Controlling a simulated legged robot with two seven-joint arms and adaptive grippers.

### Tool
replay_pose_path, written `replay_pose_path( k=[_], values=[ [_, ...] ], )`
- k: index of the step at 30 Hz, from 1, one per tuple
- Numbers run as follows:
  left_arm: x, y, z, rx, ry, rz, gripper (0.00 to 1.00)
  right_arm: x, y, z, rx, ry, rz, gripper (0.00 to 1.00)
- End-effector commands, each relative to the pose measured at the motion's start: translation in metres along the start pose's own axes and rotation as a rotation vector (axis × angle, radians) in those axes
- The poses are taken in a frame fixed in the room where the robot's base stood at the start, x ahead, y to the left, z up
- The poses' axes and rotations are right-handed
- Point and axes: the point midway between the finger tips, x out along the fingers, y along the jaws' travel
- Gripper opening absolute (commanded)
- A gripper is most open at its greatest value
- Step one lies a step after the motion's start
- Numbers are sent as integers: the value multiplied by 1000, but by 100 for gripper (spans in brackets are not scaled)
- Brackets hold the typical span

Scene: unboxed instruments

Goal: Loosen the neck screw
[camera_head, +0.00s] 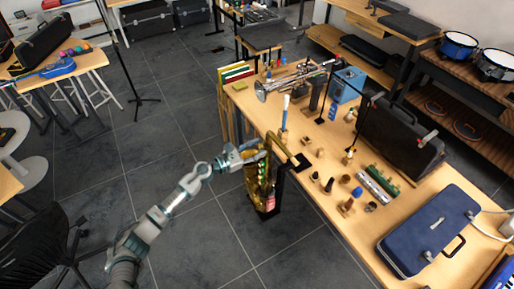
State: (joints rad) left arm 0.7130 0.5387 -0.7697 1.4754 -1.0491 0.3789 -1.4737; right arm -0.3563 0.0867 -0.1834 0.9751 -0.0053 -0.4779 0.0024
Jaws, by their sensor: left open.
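A brass-coloured saxophone (265,173) stands upright in a black stand (266,212) beside the left edge of the long wooden workbench. Its neck is near the top, and the neck screw is too small to make out. My left gripper (259,151) reaches in from the left at the upper part of the saxophone. It is open, and its fingertips overlap the brass in the picture. I cannot tell whether they touch it. My right gripper is not in view.
The workbench (325,211) holds a trumpet (290,82), several small mouthpieces and corks, a black case (400,138) and a blue case (428,232). A black bracket (300,162) stands at the bench edge by the saxophone. The tiled floor (200,240) is clear left of the bench.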

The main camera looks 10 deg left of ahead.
Motion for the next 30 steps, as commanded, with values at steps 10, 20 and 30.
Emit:
replay_pose_path(
  k=[10,20,30],
  values=[
    [3,0,0,1,1,0,34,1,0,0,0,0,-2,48],
    [5,0,2,1,-1,1,0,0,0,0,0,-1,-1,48],
    [5,1,4,-92,-3,3,0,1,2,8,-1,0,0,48]
  ],
)
